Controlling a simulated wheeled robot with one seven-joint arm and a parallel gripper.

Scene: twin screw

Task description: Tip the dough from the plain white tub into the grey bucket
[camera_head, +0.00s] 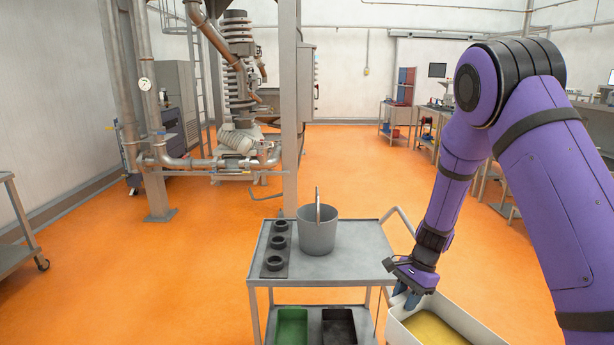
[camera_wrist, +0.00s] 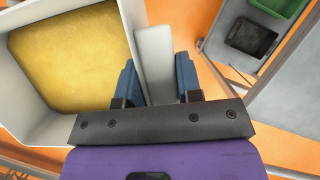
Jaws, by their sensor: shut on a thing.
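The plain white tub (camera_head: 480,322) is at the lower right of the head view, to the right of the cart, with yellow dough (camera_head: 435,328) in it. In the wrist view, the two blue fingers of my gripper (camera_wrist: 157,85) stand on either side of a white upright piece of the tub (camera_wrist: 154,52), and the dough (camera_wrist: 72,58) lies flat inside to the left. The grey bucket (camera_head: 318,236) stands upright on the cart's top, its handle raised. Its inside bottom is hidden.
The grey cart (camera_head: 350,262) carries a dark strip with three black rings (camera_head: 277,243) left of the bucket. A green bin (camera_head: 292,326) and a black bin (camera_head: 339,328) are on its lower shelf. A cart push handle (camera_head: 401,221) rises at the right.

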